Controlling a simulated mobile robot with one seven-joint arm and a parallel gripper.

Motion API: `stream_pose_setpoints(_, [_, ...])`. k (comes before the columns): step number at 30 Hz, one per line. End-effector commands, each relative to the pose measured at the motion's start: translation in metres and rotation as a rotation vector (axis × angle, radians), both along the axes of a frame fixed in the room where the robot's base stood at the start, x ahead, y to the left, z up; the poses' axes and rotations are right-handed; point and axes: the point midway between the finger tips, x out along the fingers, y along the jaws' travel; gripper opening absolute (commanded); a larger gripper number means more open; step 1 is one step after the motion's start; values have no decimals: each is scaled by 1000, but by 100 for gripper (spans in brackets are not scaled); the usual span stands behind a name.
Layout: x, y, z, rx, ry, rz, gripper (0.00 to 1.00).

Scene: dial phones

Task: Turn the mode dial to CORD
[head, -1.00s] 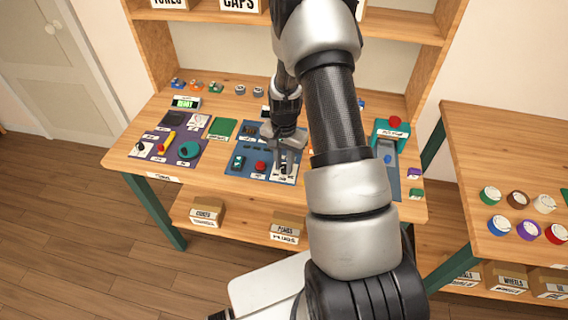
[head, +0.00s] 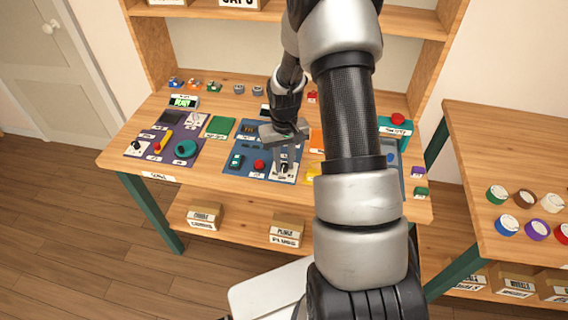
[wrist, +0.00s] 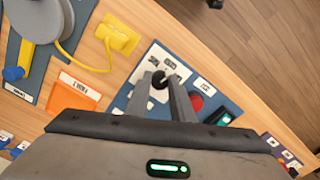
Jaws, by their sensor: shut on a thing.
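The mode dial is a small black knob (wrist: 160,78) on a white labelled plate (wrist: 145,72), at one corner of a blue board in the wrist view. The plate's lettering is too small to read, so I cannot tell which mode the dial points at. My gripper (wrist: 162,84) has its two grey fingers on either side of the knob and is shut on it. In the head view my gripper (head: 285,160) reaches down over the white plate (head: 288,172) at the board's right end, and the knob is mostly hidden.
A yellow block (wrist: 117,36) with a yellow cord, a grey reel (wrist: 35,18) and an orange holder (wrist: 75,92) stand nearby. A purple board (head: 165,140) lies to the left.

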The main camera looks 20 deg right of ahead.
Motion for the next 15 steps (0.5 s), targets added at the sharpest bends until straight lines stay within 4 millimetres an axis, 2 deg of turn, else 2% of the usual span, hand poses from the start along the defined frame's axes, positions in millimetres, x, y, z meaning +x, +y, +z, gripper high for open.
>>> stream_pose_setpoints(6, [0, 0, 0, 1, 0, 107, 0])
stream_pose_setpoints(15, [0, 0, 0, 0, 0, 168, 0])
